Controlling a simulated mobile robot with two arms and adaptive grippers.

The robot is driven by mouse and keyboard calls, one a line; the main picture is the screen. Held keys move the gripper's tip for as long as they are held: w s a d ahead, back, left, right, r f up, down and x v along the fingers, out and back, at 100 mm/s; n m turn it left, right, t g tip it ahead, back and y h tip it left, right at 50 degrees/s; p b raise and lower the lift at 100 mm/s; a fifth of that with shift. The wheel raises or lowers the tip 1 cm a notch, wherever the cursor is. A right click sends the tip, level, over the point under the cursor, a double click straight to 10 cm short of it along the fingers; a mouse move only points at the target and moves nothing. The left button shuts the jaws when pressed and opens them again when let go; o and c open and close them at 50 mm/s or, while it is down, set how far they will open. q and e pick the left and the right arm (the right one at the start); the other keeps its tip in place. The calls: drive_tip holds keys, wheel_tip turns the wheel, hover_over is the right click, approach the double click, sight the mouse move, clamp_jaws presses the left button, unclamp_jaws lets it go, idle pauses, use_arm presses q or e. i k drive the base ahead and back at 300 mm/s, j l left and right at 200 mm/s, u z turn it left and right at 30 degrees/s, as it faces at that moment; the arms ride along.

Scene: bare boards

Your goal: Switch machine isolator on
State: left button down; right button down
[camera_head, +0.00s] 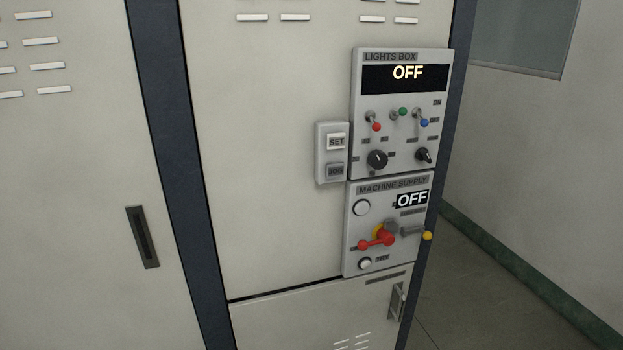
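The machine supply panel (354,238) is a grey box on the cabinet door, labelled MACHINE SUPPLY. Its small display (412,199) reads OFF. A red rotary handle (376,241) sits on a yellow backing near the panel's middle, its lever pointing to the lower left. A grey lever with a yellow knob (427,236) sticks out at the panel's right side. Neither of my grippers is in view.
Above is the LIGHTS BOX panel (358,110), its display (405,77) reading OFF, with several coloured toggles and two black knobs. A small SET/JOG box (322,156) is at its left. A door latch (397,301) sits below. Open floor (480,290) lies right of the cabinet.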

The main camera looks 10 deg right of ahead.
sight(391, 227)
drive_tip(key=i+l+u, duration=0.15)
drive_tip(key=l+u, duration=0.55)
drive_tip(key=l, duration=0.15)
drive_tip(key=i, duration=0.05)
